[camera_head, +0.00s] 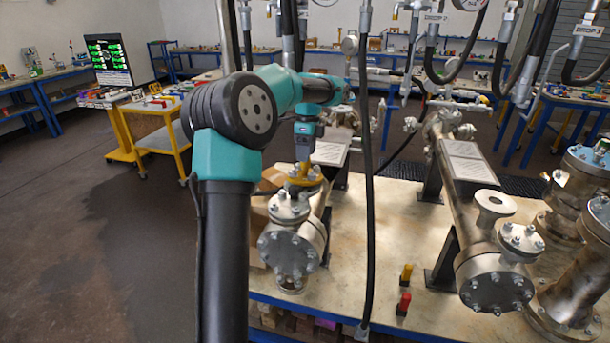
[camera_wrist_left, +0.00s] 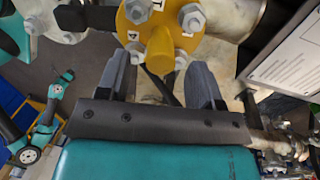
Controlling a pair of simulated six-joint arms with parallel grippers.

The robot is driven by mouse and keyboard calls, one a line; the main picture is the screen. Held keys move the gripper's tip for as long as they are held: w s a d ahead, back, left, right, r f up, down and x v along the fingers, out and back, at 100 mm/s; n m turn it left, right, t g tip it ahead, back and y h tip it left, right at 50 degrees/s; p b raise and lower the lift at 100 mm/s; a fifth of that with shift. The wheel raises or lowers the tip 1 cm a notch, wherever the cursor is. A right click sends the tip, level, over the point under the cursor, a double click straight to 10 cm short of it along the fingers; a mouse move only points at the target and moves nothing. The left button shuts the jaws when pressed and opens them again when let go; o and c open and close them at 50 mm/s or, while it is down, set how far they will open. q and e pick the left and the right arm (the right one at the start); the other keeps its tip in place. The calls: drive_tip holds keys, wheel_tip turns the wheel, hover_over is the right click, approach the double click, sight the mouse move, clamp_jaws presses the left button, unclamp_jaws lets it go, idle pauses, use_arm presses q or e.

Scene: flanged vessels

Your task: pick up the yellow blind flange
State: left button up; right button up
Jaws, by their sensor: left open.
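The yellow blind flange (camera_head: 308,181) sits on top of the nearest steel vessel (camera_head: 291,245) in the head view, partly covered by my left gripper (camera_head: 302,165), which is right above it. In the left wrist view the yellow flange (camera_wrist_left: 178,40) fills the top middle, with steel bolts around its face and a yellow central knob. My left gripper (camera_wrist_left: 162,78) is open there, one grey finger on each side below the knob. I cannot tell whether the fingers touch the knob. My right gripper is not in view.
A black hose (camera_head: 368,200) hangs just right of the vessel. A second flanged vessel (camera_head: 480,240) stands to the right on the pale table (camera_head: 400,215). A red block (camera_head: 403,303) and a yellow block (camera_head: 407,272) stand between them. A yellow cart (camera_head: 150,130) is behind left.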

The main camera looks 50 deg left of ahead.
sight(305, 168)
use_arm(q)
drive_tip(key=shift+s+f, duration=0.2)
drive_tip(key=shift+f, duration=1.2)
drive_tip(key=shift+d, duration=0.1)
drive_tip(key=shift+c, duration=0.2)
drive_tip(key=shift+r, duration=0.1)
drive_tip(key=c, duration=1)
